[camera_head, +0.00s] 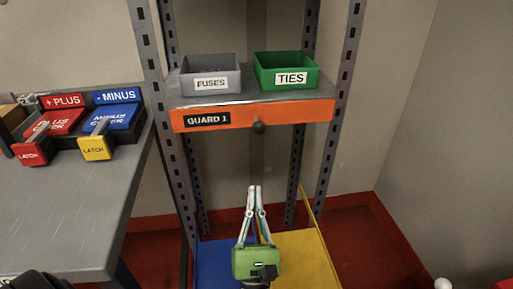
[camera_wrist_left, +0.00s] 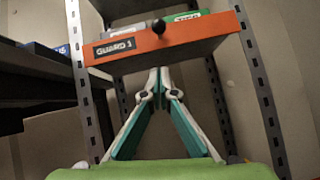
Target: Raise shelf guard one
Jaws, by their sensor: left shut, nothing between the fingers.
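Shelf guard one is an orange bar labelled "GUARD 1" (camera_head: 285,113) across the front of the shelf, with a dark round knob (camera_head: 258,127) at its middle. The guard (camera_wrist_left: 190,43) and its knob (camera_wrist_left: 159,26) also show in the left wrist view, above the fingers. My left gripper (camera_head: 254,188) is shut and empty, fingers pointing up, below the guard in the picture. Its fingertips show in the left wrist view (camera_wrist_left: 158,72), under the guard's lower edge and apart from the knob. My right gripper is not clearly in view.
A grey FUSES bin (camera_head: 211,82) and a green TIES bin (camera_head: 291,78) stand on the shelf behind the guard. Slotted grey posts (camera_head: 337,100) flank it. A grey table (camera_head: 65,215) with red and blue latched covers is at left. Blue and yellow panels lie below.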

